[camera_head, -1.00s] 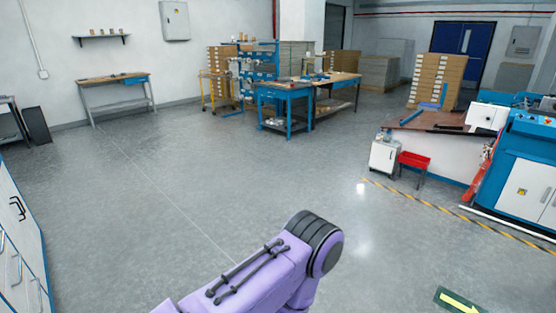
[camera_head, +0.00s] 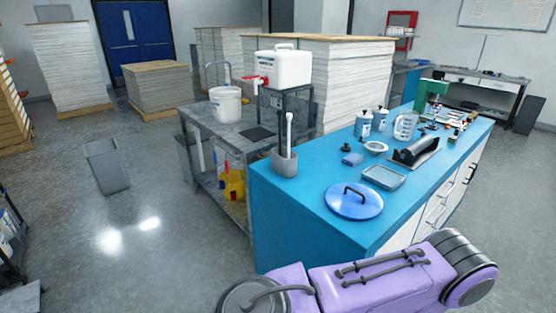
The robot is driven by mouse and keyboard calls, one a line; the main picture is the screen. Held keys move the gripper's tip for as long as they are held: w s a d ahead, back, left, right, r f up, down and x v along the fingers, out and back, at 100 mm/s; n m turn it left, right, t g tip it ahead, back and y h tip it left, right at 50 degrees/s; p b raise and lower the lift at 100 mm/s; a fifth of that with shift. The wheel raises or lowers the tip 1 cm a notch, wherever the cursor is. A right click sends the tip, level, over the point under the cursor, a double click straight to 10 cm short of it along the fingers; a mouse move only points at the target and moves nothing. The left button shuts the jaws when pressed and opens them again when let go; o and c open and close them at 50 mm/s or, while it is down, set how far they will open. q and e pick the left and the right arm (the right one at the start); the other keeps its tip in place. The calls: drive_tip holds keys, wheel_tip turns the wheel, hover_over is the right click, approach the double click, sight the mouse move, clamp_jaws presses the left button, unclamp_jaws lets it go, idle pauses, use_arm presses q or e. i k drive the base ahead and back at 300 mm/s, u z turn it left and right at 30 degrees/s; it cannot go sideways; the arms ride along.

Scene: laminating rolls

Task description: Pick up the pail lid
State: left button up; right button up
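The pail lid (camera_head: 354,201) is a round blue disc with a dark arched handle on top. It lies flat on the near left corner of the blue counter (camera_head: 300,205). A white pail (camera_head: 225,104) stands on the grey side table left of the counter. A purple arm of mine crosses the bottom right of the view, in front of the counter and below the lid. Neither of my grippers shows.
A grey tray (camera_head: 384,177), a blue sponge (camera_head: 352,160), a brush holder (camera_head: 285,163) and a black-handled tool (camera_head: 415,152) sit near the lid. A white jug with a red tap (camera_head: 283,68) stands behind. Open floor lies to the left.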

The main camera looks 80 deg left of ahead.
sight(357, 202)
drive_tip(key=u, duration=2.45)
